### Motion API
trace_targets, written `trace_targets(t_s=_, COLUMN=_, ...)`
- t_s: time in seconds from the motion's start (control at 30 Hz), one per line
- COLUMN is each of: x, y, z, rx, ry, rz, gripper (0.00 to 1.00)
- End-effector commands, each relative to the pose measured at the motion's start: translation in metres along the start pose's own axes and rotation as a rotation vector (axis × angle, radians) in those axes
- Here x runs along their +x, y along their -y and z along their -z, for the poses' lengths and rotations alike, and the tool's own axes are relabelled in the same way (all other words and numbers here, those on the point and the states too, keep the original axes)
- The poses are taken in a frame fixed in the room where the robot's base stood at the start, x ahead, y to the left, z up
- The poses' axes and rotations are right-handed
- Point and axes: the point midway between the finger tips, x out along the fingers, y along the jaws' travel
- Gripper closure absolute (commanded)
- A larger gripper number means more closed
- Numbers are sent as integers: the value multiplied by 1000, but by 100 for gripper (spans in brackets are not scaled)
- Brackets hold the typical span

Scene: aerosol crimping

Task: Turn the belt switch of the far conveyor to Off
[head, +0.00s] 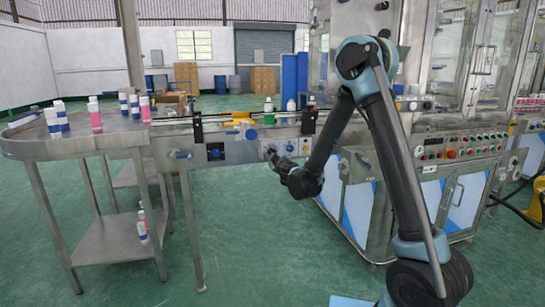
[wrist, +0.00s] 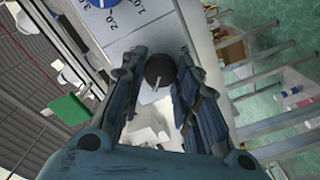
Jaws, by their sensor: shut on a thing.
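A round black knob (wrist: 160,68) with a pale pointer line sits on a light panel of the conveyor in the wrist view. It appears to be the belt switch. My gripper (wrist: 161,74) has one finger on each side of it and is shut on it. The pointer line aims toward the palm side in the picture; its Off and On marks are not readable. In the head view my gripper (head: 272,154) reaches the front panel of the conveyor (head: 235,140) and hides the knob.
A blue dial (wrist: 103,3) with printed numbers lies beside the knob. Another blue knob (head: 215,153) is on the conveyor front, left of my gripper. Bottles stand on the round steel table (head: 100,140) at left. The machine cabinet (head: 455,190) stands close at right.

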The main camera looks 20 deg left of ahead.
Motion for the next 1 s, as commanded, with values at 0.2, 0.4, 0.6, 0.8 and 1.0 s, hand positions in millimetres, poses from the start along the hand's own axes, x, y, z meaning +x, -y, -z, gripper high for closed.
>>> trace_targets(t_s=0.2, x=-1, y=2, z=2, rx=2, ry=-5, rz=5, gripper=55)
trace_targets(t_s=0.4, x=-1, y=2, z=1, rx=2, ry=-3, rz=3, gripper=51)
trace_targets(t_s=0.6, x=-2, y=1, z=1, rx=2, ry=-2, rz=2, gripper=51)
trace_targets(t_s=0.8, x=-23, y=1, z=1, rx=2, ry=-2, rz=2, gripper=51)
trace_targets(t_s=1.0, x=-62, y=1, z=1, rx=2, ry=-3, rz=3, gripper=51)
